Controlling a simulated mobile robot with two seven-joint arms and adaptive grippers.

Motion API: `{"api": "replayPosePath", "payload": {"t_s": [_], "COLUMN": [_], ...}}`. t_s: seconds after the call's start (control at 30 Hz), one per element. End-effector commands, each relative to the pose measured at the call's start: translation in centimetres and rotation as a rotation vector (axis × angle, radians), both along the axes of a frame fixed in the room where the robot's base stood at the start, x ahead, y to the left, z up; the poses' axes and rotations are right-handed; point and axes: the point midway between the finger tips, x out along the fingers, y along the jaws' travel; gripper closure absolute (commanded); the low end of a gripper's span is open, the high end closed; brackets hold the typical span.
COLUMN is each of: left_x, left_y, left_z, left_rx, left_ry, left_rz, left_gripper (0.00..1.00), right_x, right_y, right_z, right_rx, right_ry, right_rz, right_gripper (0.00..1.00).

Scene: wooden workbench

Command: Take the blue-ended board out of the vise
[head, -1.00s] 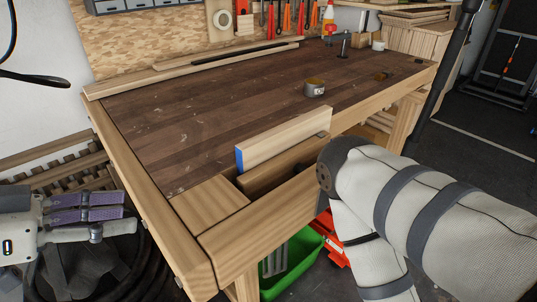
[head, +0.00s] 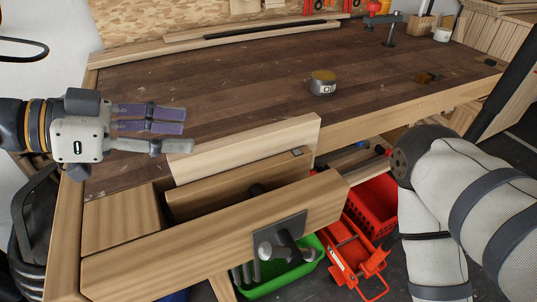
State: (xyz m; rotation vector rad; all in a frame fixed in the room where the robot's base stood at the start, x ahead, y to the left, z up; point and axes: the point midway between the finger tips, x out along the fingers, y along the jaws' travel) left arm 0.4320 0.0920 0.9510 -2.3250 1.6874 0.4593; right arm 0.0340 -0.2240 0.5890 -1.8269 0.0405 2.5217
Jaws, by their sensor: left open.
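The light wooden board (head: 250,148) stands on its long edge in the vise at the bench's front. Its blue end, seen earlier on the left, does not show now. The vise's front jaw (head: 215,240) is a thick wooden beam with a metal plate and handle (head: 280,246). A gap with a dark screw shows behind this jaw. My left gripper (head: 187,136) is open and empty, its fingers pointing right at the board's left upper corner. I cannot tell if they touch it. My right gripper is out of view.
A round tin (head: 323,82) stands on the dark bench top (head: 230,95), which is mostly clear behind the board. Long wooden strips (head: 240,40) lie at the back. A green crate (head: 300,272) and a red crate (head: 372,208) are below.

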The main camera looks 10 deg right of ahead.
Motion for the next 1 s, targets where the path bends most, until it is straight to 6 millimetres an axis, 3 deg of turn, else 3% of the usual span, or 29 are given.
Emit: {"api": "replayPosePath", "payload": {"t_s": [0.1, 0.5, 0.63, 0.83, 1.0], "left_x": [0.7, 2.2, 2.6, 2.7, 2.7], "left_y": [-2.6, -8.7, -9.8, -9.8, -9.8], "left_z": [-1.6, -3.6, -4.2, -4.1, -4.1], "left_rx": [0.003, 0.001, 0.0, 0.0, 0.0], "left_ry": [0.008, 0.004, 0.003, 0.002, 0.003], "left_rz": [-0.006, -0.004, -0.002, 0.0, -0.001], "left_gripper": [0.57, 0.57, 0.57, 0.57, 0.95], "right_x": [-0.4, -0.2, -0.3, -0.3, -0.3], "right_y": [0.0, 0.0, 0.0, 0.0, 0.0], "right_z": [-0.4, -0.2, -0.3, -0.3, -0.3], "right_rx": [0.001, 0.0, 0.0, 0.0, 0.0], "right_ry": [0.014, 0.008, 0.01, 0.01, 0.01], "right_rz": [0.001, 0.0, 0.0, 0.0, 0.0], "right_gripper": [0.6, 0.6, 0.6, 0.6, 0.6]}}
